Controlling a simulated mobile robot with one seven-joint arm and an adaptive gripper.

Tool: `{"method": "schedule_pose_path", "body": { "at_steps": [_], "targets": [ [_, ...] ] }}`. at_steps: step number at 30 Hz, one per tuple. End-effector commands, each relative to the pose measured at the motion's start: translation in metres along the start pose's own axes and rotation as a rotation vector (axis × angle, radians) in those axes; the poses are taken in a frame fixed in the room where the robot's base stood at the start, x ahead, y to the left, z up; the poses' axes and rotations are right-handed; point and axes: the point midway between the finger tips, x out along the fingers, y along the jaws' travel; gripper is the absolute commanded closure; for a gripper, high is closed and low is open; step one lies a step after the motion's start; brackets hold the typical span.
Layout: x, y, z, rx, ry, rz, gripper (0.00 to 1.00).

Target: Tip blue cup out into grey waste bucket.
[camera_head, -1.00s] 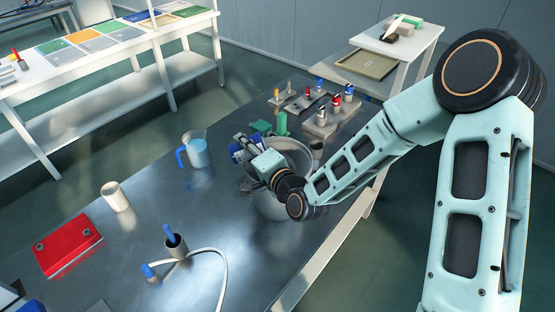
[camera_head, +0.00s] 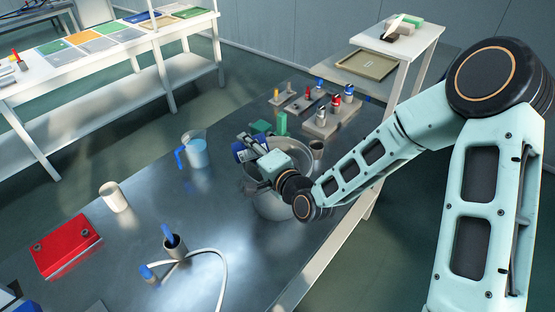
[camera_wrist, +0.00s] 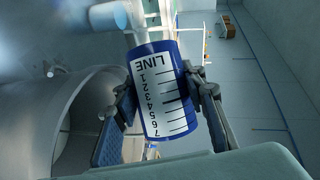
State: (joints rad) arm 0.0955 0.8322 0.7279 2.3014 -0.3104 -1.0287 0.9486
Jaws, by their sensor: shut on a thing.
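The blue cup (camera_wrist: 160,95) has a white label with a printed scale and the word LINE, upside down in the wrist view. My gripper (camera_wrist: 165,105) is shut on it, one finger on each side. In the head view the cup (camera_head: 239,152) is at the left rim of the grey waste bucket (camera_head: 306,157), partly hidden by my gripper (camera_head: 249,146). My wrist covers much of the bucket's opening. The bucket wall also fills the left of the wrist view (camera_wrist: 35,100). I cannot tell the cup's exact tilt or its contents.
A clear jug with a blue handle (camera_head: 195,150) stands left of the bucket. Racks with coloured bottles (camera_head: 325,120) and a green block (camera_head: 281,123) are behind it. A white cup (camera_head: 115,197), a red box (camera_head: 66,246) and a holder with a cable (camera_head: 175,246) stand nearer.

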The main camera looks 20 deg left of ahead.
Motion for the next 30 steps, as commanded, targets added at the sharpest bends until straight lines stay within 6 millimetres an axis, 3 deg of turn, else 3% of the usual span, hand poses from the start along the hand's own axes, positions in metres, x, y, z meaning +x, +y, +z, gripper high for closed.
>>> {"method": "schedule_pose_path", "body": {
  "at_steps": [30],
  "targets": [
    [-0.0022, 0.0040, -0.0068, 0.070, -0.010, -0.029, 0.93]
  ]
}}
